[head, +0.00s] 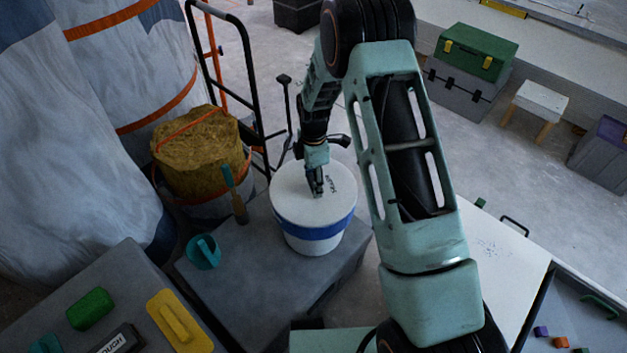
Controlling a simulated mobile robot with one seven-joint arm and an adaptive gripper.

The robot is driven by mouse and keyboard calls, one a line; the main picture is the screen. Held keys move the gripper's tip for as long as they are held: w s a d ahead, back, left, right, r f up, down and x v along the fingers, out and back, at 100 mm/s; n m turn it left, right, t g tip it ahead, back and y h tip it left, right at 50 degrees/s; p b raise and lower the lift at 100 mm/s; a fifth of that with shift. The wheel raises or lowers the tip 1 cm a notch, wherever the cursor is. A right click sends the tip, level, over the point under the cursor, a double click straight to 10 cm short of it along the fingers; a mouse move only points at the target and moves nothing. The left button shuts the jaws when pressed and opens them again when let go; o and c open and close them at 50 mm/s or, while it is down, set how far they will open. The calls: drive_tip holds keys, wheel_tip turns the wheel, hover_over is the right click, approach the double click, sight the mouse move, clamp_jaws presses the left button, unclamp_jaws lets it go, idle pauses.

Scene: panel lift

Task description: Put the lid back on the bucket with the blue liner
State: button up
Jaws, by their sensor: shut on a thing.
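A white bucket (312,244) with a blue band, which may be its liner, stands on a grey block. A round white lid (293,196) with dark lettering is over its top. The lid looks level and lined up with the rim; I cannot tell whether it rests there or hangs just above. My gripper (317,192) points down at the lid's middle and is shut on it. The fingers hide the part that they grip.
A bucket heaped with brown material (200,155) stands behind left, near a black hand-truck frame (237,22). A white panel (500,255) lies at right.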

drive_tip(key=o, duration=1.8)
drive_tip(key=shift+r+p, duration=2.05)
drive_tip(key=shift+r, duration=1.5)
drive_tip(key=shift+c, duration=0.3)
clamp_jaws()
